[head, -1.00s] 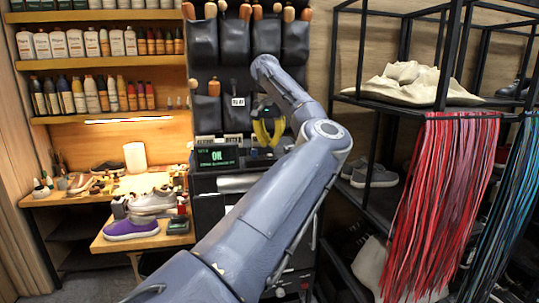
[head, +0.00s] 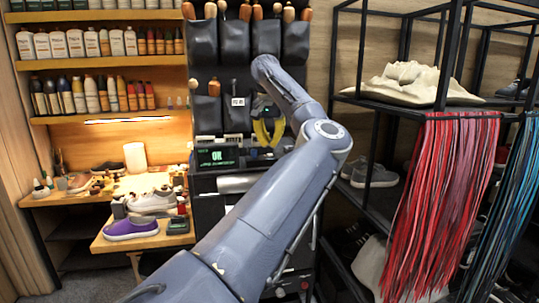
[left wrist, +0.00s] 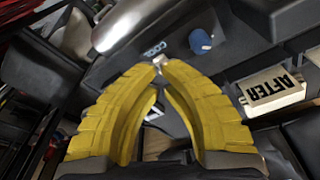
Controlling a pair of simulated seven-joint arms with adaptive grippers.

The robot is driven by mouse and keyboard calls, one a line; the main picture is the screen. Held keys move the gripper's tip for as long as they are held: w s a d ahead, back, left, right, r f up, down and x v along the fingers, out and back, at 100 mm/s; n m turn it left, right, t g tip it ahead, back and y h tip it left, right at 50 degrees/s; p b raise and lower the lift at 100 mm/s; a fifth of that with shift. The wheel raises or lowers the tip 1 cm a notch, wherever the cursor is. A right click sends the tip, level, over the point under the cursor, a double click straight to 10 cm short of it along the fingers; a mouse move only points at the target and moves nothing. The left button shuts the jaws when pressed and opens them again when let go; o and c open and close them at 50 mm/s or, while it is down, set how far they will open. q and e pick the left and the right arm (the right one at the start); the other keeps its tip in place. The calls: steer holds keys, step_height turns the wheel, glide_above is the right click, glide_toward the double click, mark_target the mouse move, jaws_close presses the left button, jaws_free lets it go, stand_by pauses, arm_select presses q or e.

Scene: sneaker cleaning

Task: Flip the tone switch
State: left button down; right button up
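My left gripper (head: 268,133) has yellow fingers and is at the front of a dark machine in the head view. In the left wrist view its fingertips (left wrist: 161,66) come together, and the gripper looks shut. A small pale metal piece, which looks like the switch lever (left wrist: 159,60), shows right at the fingertips. I cannot tell whether the tips touch it or only stand in front of it. Short white lettering (left wrist: 153,48) is beside it on the dark panel. The base of the lever is hidden. My right gripper is not in view.
A blue knob (left wrist: 200,41) is close beside the fingertips. A white block marked AFTER (left wrist: 273,90) is to the right. A screen with green text (head: 216,157) is on the machine. A purple shoe (head: 131,228) is on the bench. Red laces (head: 440,200) hang from the rack.

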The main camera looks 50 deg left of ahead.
arm_select(q)
steer(key=shift+f, duration=2.2)
stand_by(1.4)
steer(key=shift+r, duration=3.55)
